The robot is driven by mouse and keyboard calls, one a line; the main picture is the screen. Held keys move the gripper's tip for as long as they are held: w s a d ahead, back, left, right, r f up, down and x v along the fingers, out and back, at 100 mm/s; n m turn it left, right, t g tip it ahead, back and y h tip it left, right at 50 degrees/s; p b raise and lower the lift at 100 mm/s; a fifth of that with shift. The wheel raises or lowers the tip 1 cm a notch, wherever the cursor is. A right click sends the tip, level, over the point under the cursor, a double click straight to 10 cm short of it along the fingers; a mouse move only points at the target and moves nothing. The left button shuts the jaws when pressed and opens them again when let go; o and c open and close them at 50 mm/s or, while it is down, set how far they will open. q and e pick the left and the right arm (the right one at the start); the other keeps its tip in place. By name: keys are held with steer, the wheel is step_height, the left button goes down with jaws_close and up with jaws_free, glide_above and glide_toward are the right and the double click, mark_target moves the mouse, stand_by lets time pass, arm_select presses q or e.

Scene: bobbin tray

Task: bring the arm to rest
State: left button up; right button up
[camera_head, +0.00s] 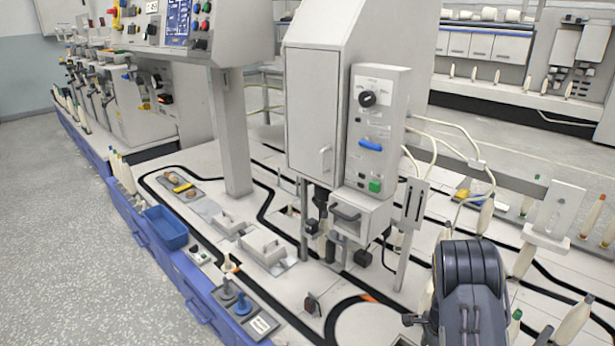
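A dark grey and black arm link, which looks like mine, rises from the bottom edge at the lower right of the head view. It stands in front of the white machine bed (365,325). No gripper fingers show on it, and neither of my grippers can be made out. No left arm shows in the picture. A small blue bobbin tray (166,228) sits on the left edge of the bed and looks empty.
A grey cabinet (312,120) with a control box (376,130) stands mid-bed. White bobbins (523,260) stand around the arm link at the right. The speckled floor (60,240) at left is clear.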

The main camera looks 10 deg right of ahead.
steer(key=s+a+r+n+t+y, duration=0.1)
steer(key=s+a+r+n, duration=0.25)
steer(key=r, duration=0.45)
steer(key=s+a+r+n+t+y, duration=0.15)
steer(key=a+r, duration=0.25)
steer(key=r, duration=0.4)
steer(key=s+a+r+n+t+y, duration=0.1)
steer(key=s+a+r+n, duration=0.25)
steer(key=r, duration=0.45)
steer(key=s+a+r+n+t, duration=0.1)
steer(key=s+a+r+n, duration=0.3)
steer(key=s, duration=0.4)
steer(key=s+a+r+n+t, duration=0.1)
steer(key=s+a+r+n, duration=0.1)
steer(key=s+a+n, duration=0.45)
step_height(320, 180, up, 30)
steer(key=s+d+m+p, duration=0.1)
steer(key=p, duration=2.9)
steer(key=shift+s+d, duration=0.35)
steer(key=shift+s, duration=0.05)
steer(key=shift+c, duration=0.4)
